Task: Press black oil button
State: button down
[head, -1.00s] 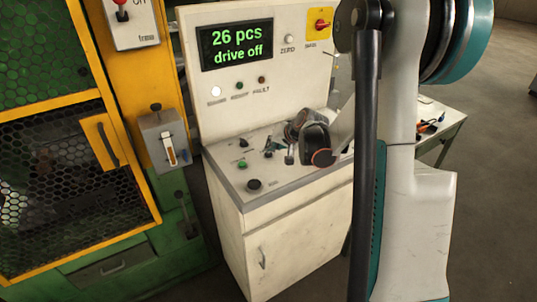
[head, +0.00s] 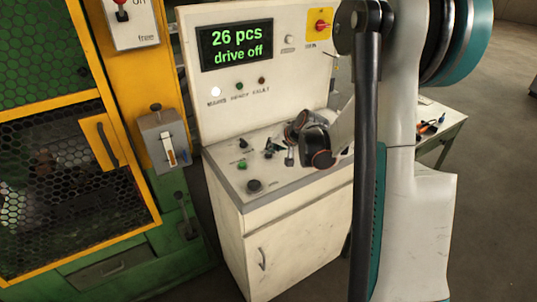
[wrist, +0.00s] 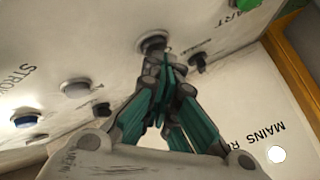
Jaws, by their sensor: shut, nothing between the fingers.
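The console's sloped panel (head: 222,172) carries several buttons and small switches. In the wrist view, my gripper (wrist: 160,62) is shut and empty, its teal fingers together. Its tips are at a dark round button (wrist: 153,40) and partly cover it; I cannot tell whether they touch it. No "oil" label is readable, so I cannot confirm which button is the black oil button. In the head view, my gripper (head: 270,150) is low over the middle of the panel. A black button (head: 254,185) near the front edge and a green button (head: 242,166) are clear of it.
The display (head: 236,44) reads "26 pcs drive off". A yellow-green caged machine (head: 75,150) stands left; a side table (head: 436,130) stands right.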

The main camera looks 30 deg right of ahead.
jog(key=shift+r+p, duration=0.4)
jog(key=shift+r, duration=0.35)
notch_tip(320, 180, up, 5)
jog(key=p, duration=0.3)
dwell(0.8)
